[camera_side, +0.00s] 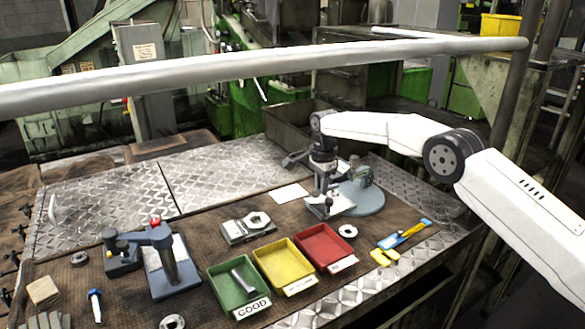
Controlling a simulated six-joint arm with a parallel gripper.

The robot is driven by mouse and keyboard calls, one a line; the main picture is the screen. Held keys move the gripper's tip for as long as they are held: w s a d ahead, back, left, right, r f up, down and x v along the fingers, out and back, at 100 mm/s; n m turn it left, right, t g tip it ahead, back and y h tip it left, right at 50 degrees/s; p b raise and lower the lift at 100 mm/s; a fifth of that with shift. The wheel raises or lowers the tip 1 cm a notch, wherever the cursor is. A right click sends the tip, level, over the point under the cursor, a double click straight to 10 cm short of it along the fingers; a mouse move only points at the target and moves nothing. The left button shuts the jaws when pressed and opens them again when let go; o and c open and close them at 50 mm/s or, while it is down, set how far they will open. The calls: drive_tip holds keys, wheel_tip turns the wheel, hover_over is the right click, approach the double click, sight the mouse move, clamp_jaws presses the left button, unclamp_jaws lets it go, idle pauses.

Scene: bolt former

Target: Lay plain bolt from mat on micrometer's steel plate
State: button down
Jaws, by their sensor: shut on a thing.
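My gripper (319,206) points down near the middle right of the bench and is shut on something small. The thing is mostly hidden between the fingers; I take it for the plain bolt but cannot make out its shape. A pale flat plate (343,206) lies just right of the fingertips, in front of a gauge on a round blue-grey base (368,203), which seems to be the micrometer. I cannot tell whether the held thing touches the plate. A white mat or card (290,193) lies bare left of my gripper.
In front are green (222,272), yellow (276,277) and red (328,242) trays; a bolt (243,281) lies in the green one. A grey fixture (247,229) and a blue-based device (170,270) stand to the left. A blue-and-yellow tool (404,234) lies at right.

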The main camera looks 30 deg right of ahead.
drive_tip(key=shift+f, duration=0.8)
idle(0.9)
drive_tip(key=c, duration=0.5)
unclamp_jaws()
drive_tip(key=shift+c, duration=0.2)
drive_tip(key=shift+r, duration=3.95)
drive_tip(key=shift+s, duration=0.1)
